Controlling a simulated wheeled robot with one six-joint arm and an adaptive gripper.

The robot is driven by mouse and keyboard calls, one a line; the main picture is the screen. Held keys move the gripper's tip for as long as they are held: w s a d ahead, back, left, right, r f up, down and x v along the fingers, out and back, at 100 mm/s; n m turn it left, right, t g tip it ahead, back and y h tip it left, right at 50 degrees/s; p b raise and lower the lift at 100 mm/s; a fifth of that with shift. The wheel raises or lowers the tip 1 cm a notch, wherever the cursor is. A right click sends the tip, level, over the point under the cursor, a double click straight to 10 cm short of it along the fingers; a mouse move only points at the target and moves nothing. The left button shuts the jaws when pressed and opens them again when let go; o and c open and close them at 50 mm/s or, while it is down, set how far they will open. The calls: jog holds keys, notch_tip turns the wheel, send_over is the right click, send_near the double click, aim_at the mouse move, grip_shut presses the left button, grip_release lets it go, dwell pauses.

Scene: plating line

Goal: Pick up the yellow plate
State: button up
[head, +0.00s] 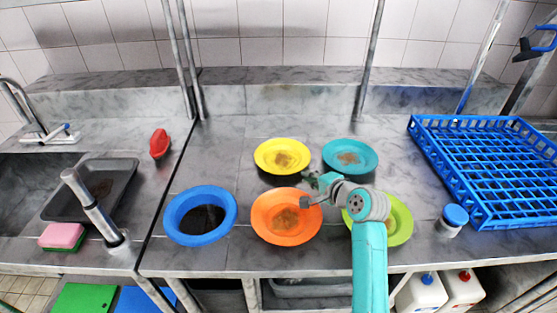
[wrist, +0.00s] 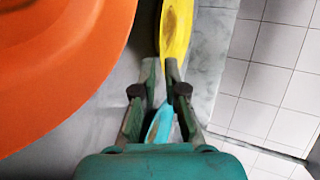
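The yellow plate (head: 265,149) lies on the steel counter, with a brown smear in its middle. In the wrist view the yellow plate (wrist: 177,25) shows as a narrow strip just beyond the fingertips, nearer the right finger. My gripper (head: 311,181) is low over the counter, between the yellow, orange and teal plates. In the wrist view my gripper (wrist: 161,65) is open, with a narrow gap between its fingertips and nothing held. I cannot tell whether a finger touches the yellow rim.
The orange plate (head: 262,224) is close in front of the yellow one. The teal plate (head: 370,163) is to the right; a green plate (head: 401,232) is partly behind my arm. A blue bowl (head: 177,222) is left. A blue rack (head: 467,196) fills the right side.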

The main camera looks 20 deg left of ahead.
aim_at(298, 170)
jog(key=shift+x, duration=3.55)
jog(key=shift+w+r, duration=0.1)
grip_shut()
